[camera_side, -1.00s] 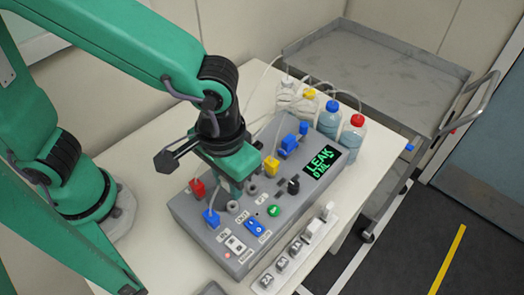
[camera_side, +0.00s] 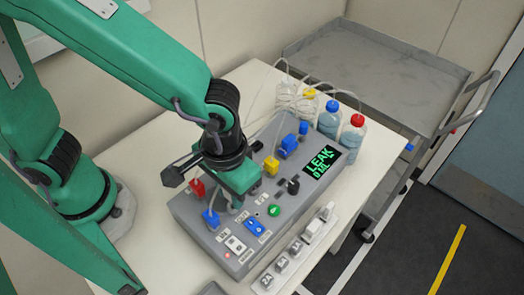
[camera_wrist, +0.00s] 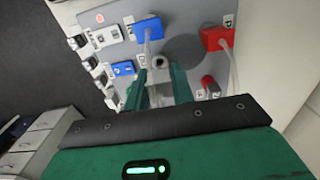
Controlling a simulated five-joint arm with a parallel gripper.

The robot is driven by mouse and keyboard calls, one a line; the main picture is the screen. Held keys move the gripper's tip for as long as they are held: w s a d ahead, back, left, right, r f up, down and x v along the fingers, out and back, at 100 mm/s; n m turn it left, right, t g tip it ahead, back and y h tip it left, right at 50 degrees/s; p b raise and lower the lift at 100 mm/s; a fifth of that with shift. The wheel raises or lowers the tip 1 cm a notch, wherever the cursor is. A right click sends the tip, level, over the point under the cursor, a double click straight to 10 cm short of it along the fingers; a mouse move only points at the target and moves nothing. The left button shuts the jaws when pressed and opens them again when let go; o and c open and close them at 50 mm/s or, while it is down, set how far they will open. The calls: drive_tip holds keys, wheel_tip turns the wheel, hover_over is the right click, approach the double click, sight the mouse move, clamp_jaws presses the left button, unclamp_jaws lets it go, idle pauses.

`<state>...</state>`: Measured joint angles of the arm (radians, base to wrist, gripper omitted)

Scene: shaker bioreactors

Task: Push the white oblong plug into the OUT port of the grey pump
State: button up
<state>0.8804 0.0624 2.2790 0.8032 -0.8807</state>
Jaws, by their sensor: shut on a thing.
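The grey pump (camera_side: 185,220) is a sloped box with a LEAK display, switches and ports. My gripper (camera_side: 237,204) is low over the front part of its panel. In the wrist view, my two green fingers (camera_wrist: 160,85) are shut on a pale piece (camera_wrist: 160,93), apparently the white oblong plug. A round grey piece with a dark hole (camera_wrist: 159,62) shows at the fingertips; I cannot tell if it is the port or part of the plug. The hand hides the plug in the side view. The OUT label is not readable, and whether plug and port touch cannot be told.
A blue plug (camera_side: 211,217) and a red plug (camera_side: 196,188) stand close beside my gripper. A yellow plug (camera_side: 271,165) and a blue fitting (camera_side: 288,146) lie further back. Capped bottles (camera_side: 351,137) with thin tubes stand behind.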

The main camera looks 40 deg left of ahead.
drive_tip(key=shift+f, duration=0.45)
drive_tip(key=shift+f, duration=1.05)
idle(2.1)
drive_tip(key=o, duration=1.1)
drive_tip(key=shift+r, duration=0.15)
drive_tip(key=shift+r, duration=3.75)
